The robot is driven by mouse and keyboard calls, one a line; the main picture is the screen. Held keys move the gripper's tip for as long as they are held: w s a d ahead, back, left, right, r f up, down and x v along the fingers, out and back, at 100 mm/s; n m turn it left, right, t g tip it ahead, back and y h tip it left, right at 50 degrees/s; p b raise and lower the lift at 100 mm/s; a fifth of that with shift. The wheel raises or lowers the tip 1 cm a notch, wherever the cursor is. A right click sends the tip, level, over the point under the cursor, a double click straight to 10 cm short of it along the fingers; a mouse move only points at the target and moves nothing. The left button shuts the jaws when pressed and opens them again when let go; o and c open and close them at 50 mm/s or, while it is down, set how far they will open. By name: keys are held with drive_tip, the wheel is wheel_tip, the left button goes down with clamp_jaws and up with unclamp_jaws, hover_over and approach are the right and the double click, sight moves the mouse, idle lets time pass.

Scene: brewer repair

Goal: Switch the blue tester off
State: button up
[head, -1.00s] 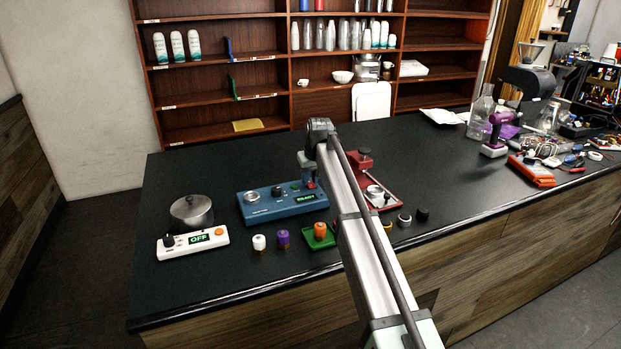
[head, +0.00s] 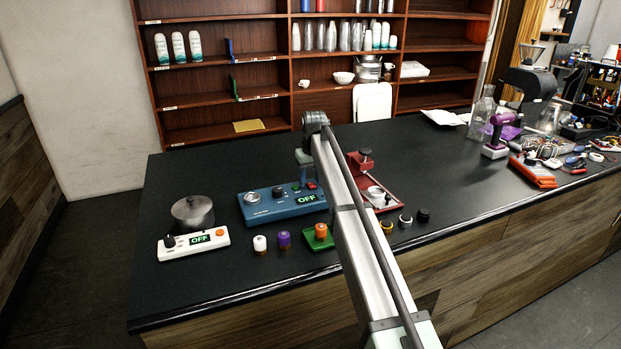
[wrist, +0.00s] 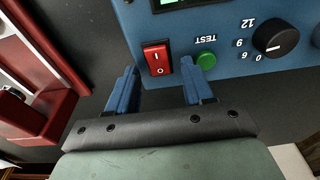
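The blue tester (head: 257,208) stands on the dark counter, left of my arm in the head view. Its display (head: 306,199) reads OFF in green. In the wrist view the tester (wrist: 226,30) shows a red rocker switch (wrist: 157,57), a green TEST button (wrist: 206,60) and a black dial (wrist: 276,36). My gripper (wrist: 159,85) has its two blue fingers apart with nothing between them. The fingertips are near the tester's edge by the red switch and the green button; I cannot tell whether they touch it. The arm hides part of the gripper in the head view.
White, purple and orange-topped pieces stand in front of the tester. A red device (head: 386,199) is close on the right. The front left of the counter is clear.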

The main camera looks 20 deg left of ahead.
sight(313, 186)
drive_tip(key=shift+r, duration=0.1)
wheel_tip(313, 186, up, 14)
drive_tip(key=s+d, duration=0.1)
drive_tip(key=shift+s+d+f, duration=0.15)
drive_tip(key=shift+f, duration=0.1)
idle(0.4)
